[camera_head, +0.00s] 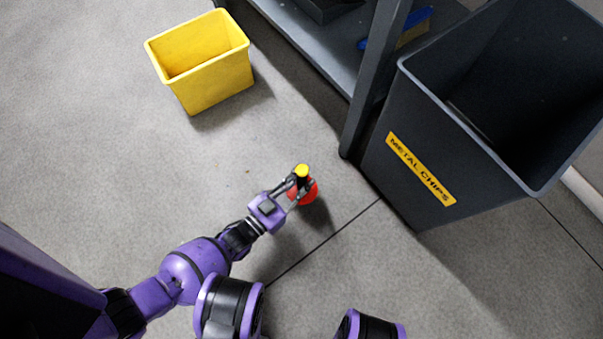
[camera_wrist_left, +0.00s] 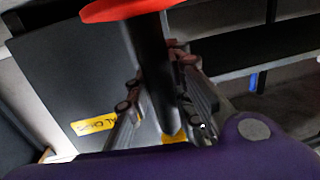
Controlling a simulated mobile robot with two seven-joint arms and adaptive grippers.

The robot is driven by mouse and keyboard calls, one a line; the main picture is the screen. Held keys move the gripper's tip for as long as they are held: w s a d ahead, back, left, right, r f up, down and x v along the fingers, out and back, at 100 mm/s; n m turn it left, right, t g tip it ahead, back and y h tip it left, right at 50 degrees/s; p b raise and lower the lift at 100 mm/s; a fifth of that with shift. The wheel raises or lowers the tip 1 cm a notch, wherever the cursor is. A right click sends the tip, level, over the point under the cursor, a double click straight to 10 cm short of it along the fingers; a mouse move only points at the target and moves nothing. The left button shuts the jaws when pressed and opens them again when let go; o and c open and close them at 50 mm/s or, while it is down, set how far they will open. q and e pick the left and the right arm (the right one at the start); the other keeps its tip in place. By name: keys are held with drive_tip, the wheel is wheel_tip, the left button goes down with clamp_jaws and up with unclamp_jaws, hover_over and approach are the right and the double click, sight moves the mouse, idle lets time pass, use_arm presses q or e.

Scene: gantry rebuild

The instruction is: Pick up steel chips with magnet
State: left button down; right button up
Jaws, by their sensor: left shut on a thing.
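My left gripper (camera_head: 298,186) is shut on the magnet (camera_head: 310,194), a red disc with a dark handle and a yellow top end. The magnet is held over the open floor, with a shadow beside it. In the left wrist view the magnet's dark handle (camera_wrist_left: 152,75) runs between the fingers, with the red disc at the top edge. A dark grey bin (camera_head: 375,177) with a yellow METAL CHIPS label stands to the right of the gripper. No steel chips can be clearly made out; only a tiny brownish speck (camera_head: 247,171) shows on the floor. My right gripper is not in view.
A yellow bin (camera_head: 215,85), open at the top, stands on the floor at upper left. A dark grey shelf unit (camera_head: 315,50) stands at the top, its leg near the metal chips bin. A blue item (camera_head: 408,25) lies on its shelf. The floor at left is clear.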

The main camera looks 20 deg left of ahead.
use_arm(q)
drive_tip(key=shift+r, duration=0.1)
drive_tip(key=shift+r+p, duration=0.8)
drive_tip(key=shift+p, duration=0.3)
drive_tip(key=s+a+b, duration=0.1)
drive_tip(key=a, duration=1.2)
drive_tip(key=shift+s+a+b, duration=0.3)
drive_tip(key=shift+a+b, duration=0.05)
drive_tip(key=shift+b, duration=0.05)
drive_tip(key=shift+f, duration=0.9)
